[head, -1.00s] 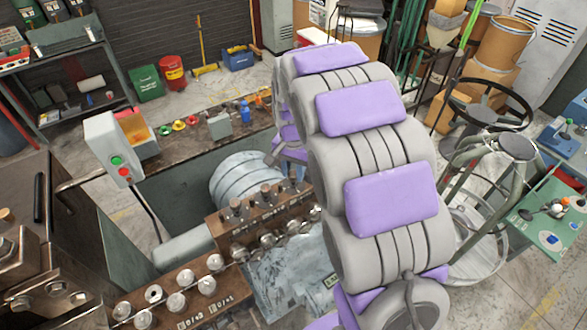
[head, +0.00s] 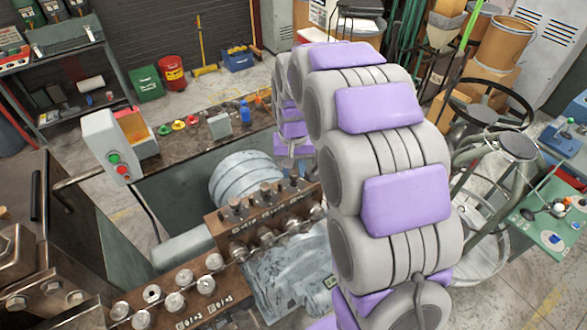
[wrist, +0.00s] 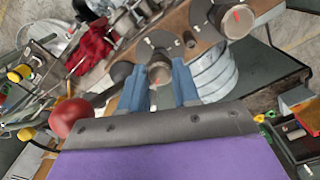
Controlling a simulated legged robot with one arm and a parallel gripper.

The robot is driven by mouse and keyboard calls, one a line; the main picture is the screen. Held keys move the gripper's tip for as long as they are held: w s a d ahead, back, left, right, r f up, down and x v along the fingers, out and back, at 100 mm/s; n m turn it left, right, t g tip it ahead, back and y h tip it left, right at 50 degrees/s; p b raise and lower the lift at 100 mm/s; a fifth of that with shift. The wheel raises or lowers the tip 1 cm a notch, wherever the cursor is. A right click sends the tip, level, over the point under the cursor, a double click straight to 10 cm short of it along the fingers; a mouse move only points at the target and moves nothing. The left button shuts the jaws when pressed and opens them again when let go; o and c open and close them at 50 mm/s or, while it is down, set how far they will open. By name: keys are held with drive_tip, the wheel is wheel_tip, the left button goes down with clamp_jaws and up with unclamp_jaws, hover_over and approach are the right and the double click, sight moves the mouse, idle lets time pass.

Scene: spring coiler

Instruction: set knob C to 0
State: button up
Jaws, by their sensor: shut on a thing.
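My gripper (wrist: 158,84) shows in the wrist view with its two blue fingers on either side of a round metal knob (wrist: 159,71). The fingers are shut on this knob, which has a small red mark on its face. I cannot read its letter or setting. A second metal knob (wrist: 236,20) with a red pointer mark stands to the upper right. In the head view, several knobs, such as the near one (head: 229,208), stand on the brown panel (head: 245,228). My arm hides the gripper there.
A red ball (wrist: 71,117) on a lever is close to the left of my gripper. A control box (head: 108,146) with green and red buttons stands left of the machine. A workbench (head: 185,143) with small parts is behind it.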

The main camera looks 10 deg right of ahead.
drive_tip(key=n, duration=0.6)
drive_tip(key=shift+w+n, duration=0.1)
drive_tip(key=shift+n, duration=0.2)
drive_tip(key=n, duration=0.5)
drive_tip(key=shift+r+n+p, duration=0.1)
drive_tip(key=shift+n+p, duration=0.2)
drive_tip(key=shift+p, duration=0.1)
drive_tip(key=o, duration=1.1)
drive_tip(key=shift+c, duration=0.2)
wheel_tip(320, 180, up, 17)
drive_tip(key=shift+a, duration=0.1)
